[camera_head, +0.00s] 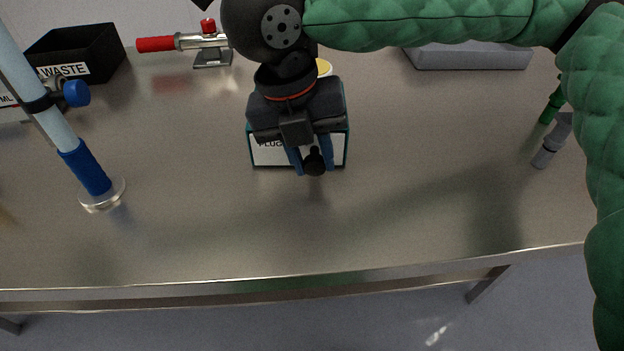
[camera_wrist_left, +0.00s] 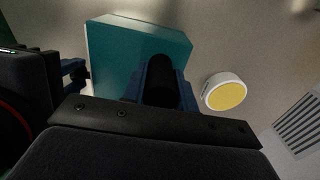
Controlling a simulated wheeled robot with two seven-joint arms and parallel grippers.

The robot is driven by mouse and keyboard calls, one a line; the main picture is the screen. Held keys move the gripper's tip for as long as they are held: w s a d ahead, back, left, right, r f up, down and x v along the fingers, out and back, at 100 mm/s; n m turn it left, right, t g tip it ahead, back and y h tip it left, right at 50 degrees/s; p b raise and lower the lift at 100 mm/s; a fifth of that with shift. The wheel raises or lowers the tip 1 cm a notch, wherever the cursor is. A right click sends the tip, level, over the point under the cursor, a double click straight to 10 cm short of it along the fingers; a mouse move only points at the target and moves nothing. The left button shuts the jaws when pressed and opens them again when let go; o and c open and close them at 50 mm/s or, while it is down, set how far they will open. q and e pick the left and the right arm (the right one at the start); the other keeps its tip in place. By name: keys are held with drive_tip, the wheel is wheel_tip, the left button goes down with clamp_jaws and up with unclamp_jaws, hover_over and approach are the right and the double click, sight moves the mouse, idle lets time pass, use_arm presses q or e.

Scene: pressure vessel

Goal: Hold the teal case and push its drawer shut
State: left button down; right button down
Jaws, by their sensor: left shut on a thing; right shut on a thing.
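The teal case (camera_head: 347,150) stands mid-table in the head view, mostly covered by my right arm. Its white front carries a partly hidden label (camera_head: 270,153). My right gripper (camera_head: 312,162) is shut on a black knob (camera_head: 315,165) at that front. The left wrist view shows the case's teal top (camera_wrist_left: 120,50). There my left gripper (camera_wrist_left: 158,88) has its blue fingers around a black post (camera_wrist_left: 161,75) at the case's top. My left gripper is hidden in the head view. How far the drawer stands out cannot be told.
A white tub with a yellow lid (camera_wrist_left: 226,94) stands beside the case. A black waste bin (camera_head: 85,62), a red-handled clamp (camera_head: 185,42) and a clear tube with a blue end (camera_head: 85,168) are at left. A grey box (camera_head: 470,56) lies behind. The front table is clear.

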use_arm(q)
drive_tip(key=shift+s, duration=0.1)
use_arm(e)
drive_tip(key=shift+w, duration=0.4)
drive_tip(key=c, duration=1.1)
unclamp_jaws()
drive_tip(key=v, duration=0.7)
drive_tip(key=shift+r, duration=0.3)
